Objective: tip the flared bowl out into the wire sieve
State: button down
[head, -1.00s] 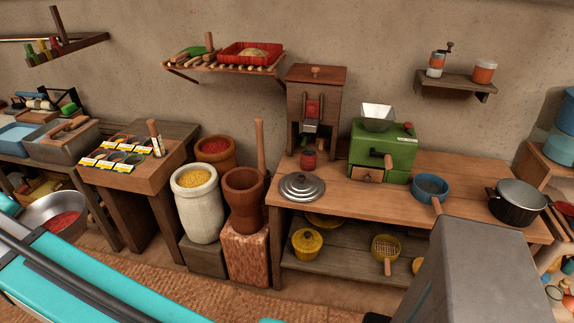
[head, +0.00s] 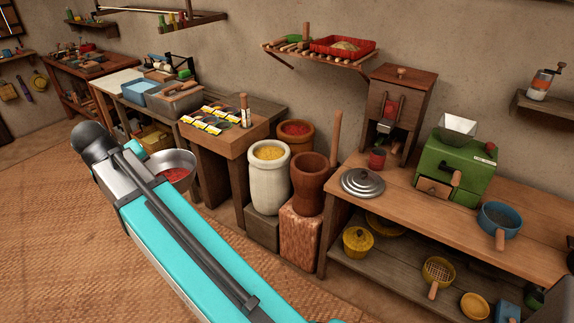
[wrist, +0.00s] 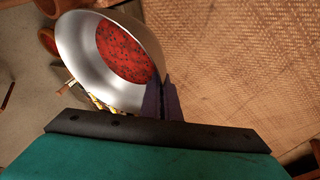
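The flared bowl (head: 174,160) is shiny metal with a red load inside, seen beside the far end of my teal arm in the head view. In the wrist view the bowl (wrist: 80,65) is large and tilted towards the camera, with the red contents (wrist: 124,52) in it. My gripper (wrist: 161,100) has its dark fingers at the bowl's rim and appears shut on it. The fingers are hidden in the head view. A yellow mesh sieve (head: 438,269) with a wooden handle lies on the lower shelf at the right; I cannot tell whether it is the wire sieve.
A wooden bench (head: 470,215) at the right holds a green mill (head: 458,170), a blue pan (head: 499,217) and a metal lid (head: 362,183). Side tables and tall pots stand along the wall. Woven matting (head: 60,220) at the left is clear.

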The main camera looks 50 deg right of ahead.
aim_at(500, 233)
jog(key=u, duration=0.05)
jog(key=k, duration=1.3)
jog(key=z, duration=0.55)
